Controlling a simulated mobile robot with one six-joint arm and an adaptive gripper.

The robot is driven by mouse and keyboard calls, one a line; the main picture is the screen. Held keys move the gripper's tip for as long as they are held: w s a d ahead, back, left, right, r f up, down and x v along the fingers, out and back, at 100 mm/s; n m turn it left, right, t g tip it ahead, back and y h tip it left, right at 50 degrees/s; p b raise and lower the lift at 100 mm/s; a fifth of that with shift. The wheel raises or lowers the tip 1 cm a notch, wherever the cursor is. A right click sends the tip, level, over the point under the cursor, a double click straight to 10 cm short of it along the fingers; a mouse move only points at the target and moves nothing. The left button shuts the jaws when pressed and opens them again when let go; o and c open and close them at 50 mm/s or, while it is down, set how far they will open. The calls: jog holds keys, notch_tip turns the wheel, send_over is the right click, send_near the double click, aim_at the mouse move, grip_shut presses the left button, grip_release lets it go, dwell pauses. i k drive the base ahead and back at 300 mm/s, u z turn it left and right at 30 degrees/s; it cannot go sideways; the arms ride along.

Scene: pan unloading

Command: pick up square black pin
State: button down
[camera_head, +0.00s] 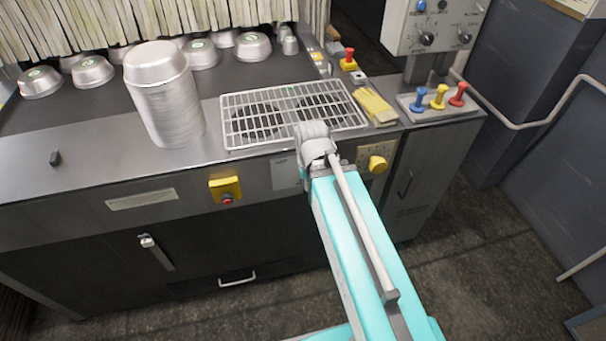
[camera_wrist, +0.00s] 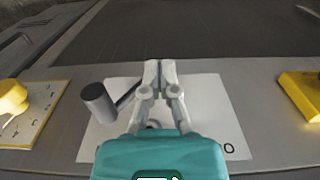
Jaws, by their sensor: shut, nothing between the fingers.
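A small black pin (camera_head: 55,158) stands on the bare steel worktop at the left in the head view. It looks like a short block, but its exact shape is too small to tell. It does not show in the wrist view. My gripper (camera_wrist: 160,65) is shut and empty in the wrist view, in front of a white plate (camera_wrist: 205,100) on the counter front. In the head view my arm hides the gripper. The pin is far to the left of my arm.
A tall pan stack (camera_head: 165,100) stands between the pin and a wire rack (camera_head: 243,124). A yellow button box (camera_head: 225,188) and yellow knob (camera_head: 377,163) sit on the counter front. A grey cylindrical handle (camera_wrist: 97,100) is beside my fingers. The worktop around the pin is clear.

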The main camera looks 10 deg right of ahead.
aim_at(55, 157)
jog(key=u, duration=0.5)
jog(key=k, duration=1.35)
jog(key=u, duration=1)
jog(key=i, duration=2.05)
jog(key=z, duration=0.5)
